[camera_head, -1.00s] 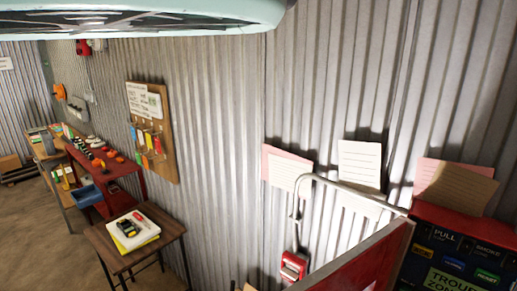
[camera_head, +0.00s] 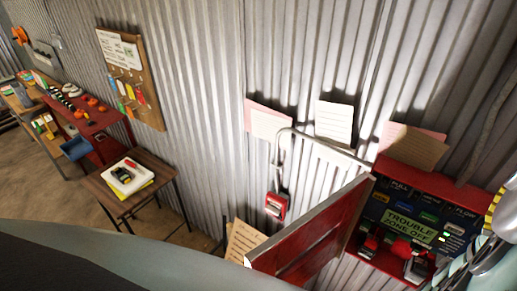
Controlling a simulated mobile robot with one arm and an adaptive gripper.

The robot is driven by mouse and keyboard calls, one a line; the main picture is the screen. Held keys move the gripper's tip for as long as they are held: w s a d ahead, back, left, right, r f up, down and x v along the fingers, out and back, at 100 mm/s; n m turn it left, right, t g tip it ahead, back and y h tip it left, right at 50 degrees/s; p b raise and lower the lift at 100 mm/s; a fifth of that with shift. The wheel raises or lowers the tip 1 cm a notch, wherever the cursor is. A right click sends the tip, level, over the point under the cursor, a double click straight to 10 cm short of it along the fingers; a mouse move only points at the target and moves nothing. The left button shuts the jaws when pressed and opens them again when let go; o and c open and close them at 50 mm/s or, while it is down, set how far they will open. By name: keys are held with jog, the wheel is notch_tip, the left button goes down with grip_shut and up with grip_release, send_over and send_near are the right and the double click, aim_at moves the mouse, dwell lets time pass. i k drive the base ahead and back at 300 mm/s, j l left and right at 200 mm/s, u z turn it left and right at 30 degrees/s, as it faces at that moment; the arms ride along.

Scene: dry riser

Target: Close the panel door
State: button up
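The red panel door (camera_head: 318,236) stands open, swung out from the left side of the red panel box (camera_head: 412,160) on the corrugated wall. Inside the box are a dark face with colored labels, a green "TROUBLE ZONE OFF" plate (camera_head: 409,225) and red and grey switches or levers below it. A grey metal part with a yellow and black striped band, at the right edge in front of the box, looks like the end of my arm. It is cut off by the frame, and I cannot make out fingertips or whether they are open or shut.
A small red wall box (camera_head: 276,206) with a grey conduit is left of the door. Paper notes (camera_head: 335,119) are fixed above. A small wooden table (camera_head: 138,185) stands at the left, near a key board (camera_head: 131,78). My own pale body covers the bottom left.

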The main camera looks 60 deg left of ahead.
aim_at(340, 212)
jog(key=j+z, duration=0.15)
jog(key=z, duration=0.25)
jog(key=j+z, duration=0.1)
jog(key=z, duration=0.35)
jog(key=k+z, duration=0.1)
jog(key=z, duration=0.3)
jog(key=k+j+z, duration=0.1)
jog(key=z, duration=0.3)
jog(key=j+z, duration=0.1)
jog(key=z, duration=0.35)
jog(key=k+j+z, duration=0.3)
jog(key=k, duration=0.45)
jog(key=k+z, duration=0.3)
jog(key=k, duration=0.45)
jog(key=k+u, duration=0.15)
jog(key=u, duration=0.3)
jog(key=k+j+u, duration=0.1)
jog(key=u, duration=0.3)
jog(key=k+j+u, duration=0.15)
jog(key=u, duration=0.3)
jog(key=k+j+u, duration=0.1)
jog(key=u, duration=0.35)
jog(key=j+u, duration=0.15)
jog(key=u, duration=0.7)
